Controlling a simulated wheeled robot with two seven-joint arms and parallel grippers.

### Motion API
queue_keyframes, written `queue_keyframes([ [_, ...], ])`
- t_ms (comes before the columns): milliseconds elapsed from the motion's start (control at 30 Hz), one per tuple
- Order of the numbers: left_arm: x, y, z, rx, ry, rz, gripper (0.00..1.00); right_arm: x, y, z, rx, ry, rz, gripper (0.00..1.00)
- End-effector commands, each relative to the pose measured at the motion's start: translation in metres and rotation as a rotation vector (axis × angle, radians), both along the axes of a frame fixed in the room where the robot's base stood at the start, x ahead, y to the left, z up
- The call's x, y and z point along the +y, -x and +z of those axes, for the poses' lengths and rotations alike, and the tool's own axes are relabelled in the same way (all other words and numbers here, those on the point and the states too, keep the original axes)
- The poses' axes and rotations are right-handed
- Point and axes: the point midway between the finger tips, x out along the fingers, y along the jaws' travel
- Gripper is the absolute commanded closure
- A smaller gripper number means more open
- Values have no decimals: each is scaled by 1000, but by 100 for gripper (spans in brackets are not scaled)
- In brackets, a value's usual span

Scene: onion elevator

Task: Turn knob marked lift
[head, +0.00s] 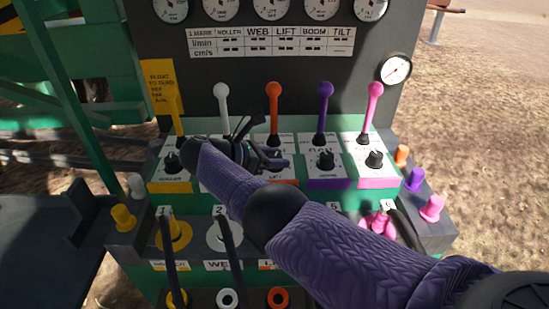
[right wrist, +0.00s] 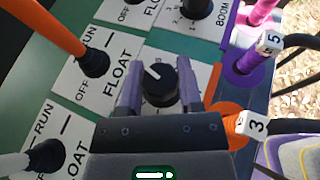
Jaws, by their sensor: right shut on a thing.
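The knob marked lift (right wrist: 160,82) is black and round with a white pointer line. In the right wrist view the line points to the upper left. My right gripper (right wrist: 158,92) is shut on this knob, with one purple finger on each side. In the head view my right gripper (head: 276,160) reaches across the panel to the lift section, below the orange lever (head: 273,112). My left gripper is not in view.
White (head: 222,105), purple (head: 325,105) and pink (head: 374,105) levers stand close around the orange one. Other black knobs (head: 374,159) sit on neighbouring sections. Numbered plugs with hoses (right wrist: 246,124) stand in front of the panel. Gauges line the back board.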

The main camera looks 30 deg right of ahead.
Motion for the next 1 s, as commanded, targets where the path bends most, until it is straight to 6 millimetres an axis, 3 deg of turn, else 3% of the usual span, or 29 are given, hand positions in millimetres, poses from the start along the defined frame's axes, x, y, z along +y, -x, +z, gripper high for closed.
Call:
queue_keyframes([
  [100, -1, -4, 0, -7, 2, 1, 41, 0, 0, 0, 1, -1, 0, 100],
  [133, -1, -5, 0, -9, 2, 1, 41, 0, 0, 0, 1, -1, 0, 50],
  [300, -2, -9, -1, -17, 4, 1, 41, 0, 0, 0, 1, -1, 0, 19],
  [600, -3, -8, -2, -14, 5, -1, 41, 5, -1, 1, 0, -1, 2, 19],
  [800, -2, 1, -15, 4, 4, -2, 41, 49, -6, 16, -1, -1, 5, 19],
  [1000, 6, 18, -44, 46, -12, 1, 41, 84, -11, 27, 1, -1, 2, 19],
])
